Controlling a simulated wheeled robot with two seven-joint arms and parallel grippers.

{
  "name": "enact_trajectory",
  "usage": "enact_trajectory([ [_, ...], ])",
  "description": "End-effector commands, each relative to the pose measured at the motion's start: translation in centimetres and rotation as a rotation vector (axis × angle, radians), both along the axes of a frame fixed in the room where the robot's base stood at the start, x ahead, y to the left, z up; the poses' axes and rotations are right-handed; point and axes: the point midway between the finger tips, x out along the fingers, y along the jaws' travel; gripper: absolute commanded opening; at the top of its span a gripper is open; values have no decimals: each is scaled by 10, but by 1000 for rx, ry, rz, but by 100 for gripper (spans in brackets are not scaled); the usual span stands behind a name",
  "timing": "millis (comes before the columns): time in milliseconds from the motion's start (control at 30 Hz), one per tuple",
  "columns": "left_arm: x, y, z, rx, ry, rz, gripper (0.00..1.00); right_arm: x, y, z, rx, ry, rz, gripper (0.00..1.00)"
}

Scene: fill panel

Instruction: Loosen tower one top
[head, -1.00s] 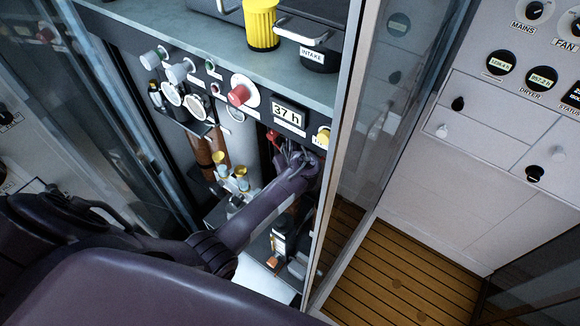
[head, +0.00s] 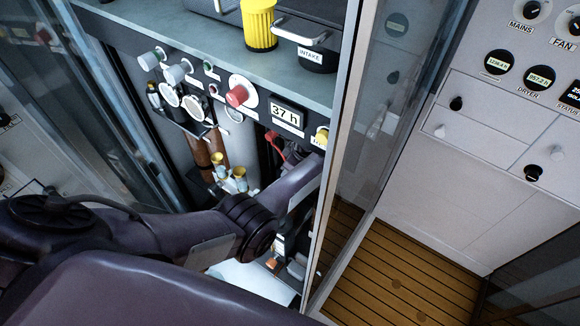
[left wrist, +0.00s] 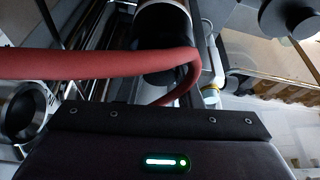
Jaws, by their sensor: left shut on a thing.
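In the head view my left arm reaches into the open cabinet, and my left gripper (head: 296,152) is at the right side of the bay, beside a red hose (head: 274,141). The fingertips are mostly hidden by the wrist and shadow. In the left wrist view the hose (left wrist: 100,64) crosses just beyond the gripper body and bends down at the right. A dark cylinder with a pale ring (left wrist: 163,50) stands behind it. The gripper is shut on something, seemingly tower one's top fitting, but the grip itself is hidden. My right gripper is not in view.
The cabinet's upright frame (head: 338,165) stands close to the right of my left wrist. The panel above carries a red knob (head: 237,96) and a "37 h" display (head: 287,115).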

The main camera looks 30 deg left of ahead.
Motion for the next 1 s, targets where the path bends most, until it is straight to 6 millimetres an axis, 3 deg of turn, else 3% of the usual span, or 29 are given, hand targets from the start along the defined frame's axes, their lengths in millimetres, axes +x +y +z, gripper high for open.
enact_trajectory([
  [467, -1, -1, -1, -2, 3, 17, 9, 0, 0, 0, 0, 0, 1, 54],
  [500, -1, -1, -1, -2, 3, 17, 33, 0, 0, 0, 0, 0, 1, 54],
  [667, -1, -1, -1, -2, 2, 16, 54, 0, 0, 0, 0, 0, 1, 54],
  [1000, 0, -1, 2, 0, 0, 16, 55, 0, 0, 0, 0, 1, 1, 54],
])
